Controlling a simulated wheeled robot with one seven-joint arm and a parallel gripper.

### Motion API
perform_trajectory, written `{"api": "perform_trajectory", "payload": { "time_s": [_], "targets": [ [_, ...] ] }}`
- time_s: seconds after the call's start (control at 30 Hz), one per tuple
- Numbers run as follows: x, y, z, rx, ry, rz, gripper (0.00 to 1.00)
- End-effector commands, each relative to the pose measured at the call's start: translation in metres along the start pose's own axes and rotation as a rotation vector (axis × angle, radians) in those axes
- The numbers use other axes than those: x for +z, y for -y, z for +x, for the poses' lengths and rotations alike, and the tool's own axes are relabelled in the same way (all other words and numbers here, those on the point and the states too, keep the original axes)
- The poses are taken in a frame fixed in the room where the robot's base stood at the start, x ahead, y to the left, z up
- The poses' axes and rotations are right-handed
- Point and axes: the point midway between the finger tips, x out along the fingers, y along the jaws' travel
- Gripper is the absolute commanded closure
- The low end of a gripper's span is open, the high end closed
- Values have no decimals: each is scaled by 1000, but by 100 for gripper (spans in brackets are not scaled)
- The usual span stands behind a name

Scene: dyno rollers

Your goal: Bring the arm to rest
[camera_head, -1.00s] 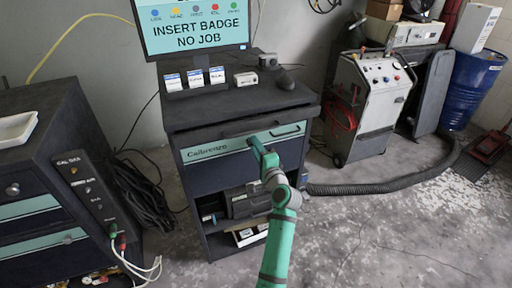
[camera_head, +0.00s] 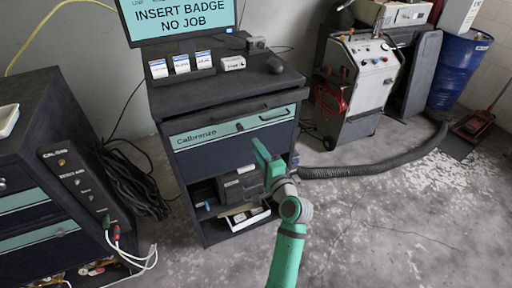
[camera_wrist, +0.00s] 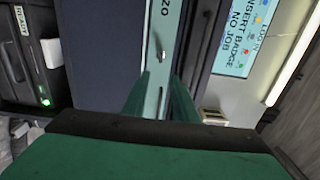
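My green arm reaches up from the bottom of the head view, with my gripper (camera_head: 262,152) in front of the right part of the dark cabinet (camera_head: 180,161). The gripper is below the level of the teal drawer strip (camera_head: 205,134). In the wrist view my gripper (camera_wrist: 160,92) shows two green fingers with a gap between them. Nothing is held in the gap; the teal strip and a small metal lock show beyond it. How far the fingertips are from the drawer front is hard to tell.
A screen reading "INSERT BADGE NO JOB" (camera_head: 180,15) stands over the cabinet top. A dark cabinet (camera_head: 30,170) with cables is at left. A white machine (camera_head: 365,80), a black hose (camera_head: 375,168) and a blue barrel (camera_head: 455,75) are at right. The floor at lower right is clear.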

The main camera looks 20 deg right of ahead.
Motion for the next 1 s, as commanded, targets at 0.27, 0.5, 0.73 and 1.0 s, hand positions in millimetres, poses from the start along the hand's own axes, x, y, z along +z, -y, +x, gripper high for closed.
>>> {"api": "perform_trajectory", "payload": {
  "time_s": [0.27,0.5,0.73,1.0],
  "targets": [
    [0,0,0,0,0,0,74],
    [6,-16,-6,19,-10,-25,74],
    [35,-87,-48,105,-62,-180,74],
    [77,-157,-119,203,-97,-427,74]
  ]
}}
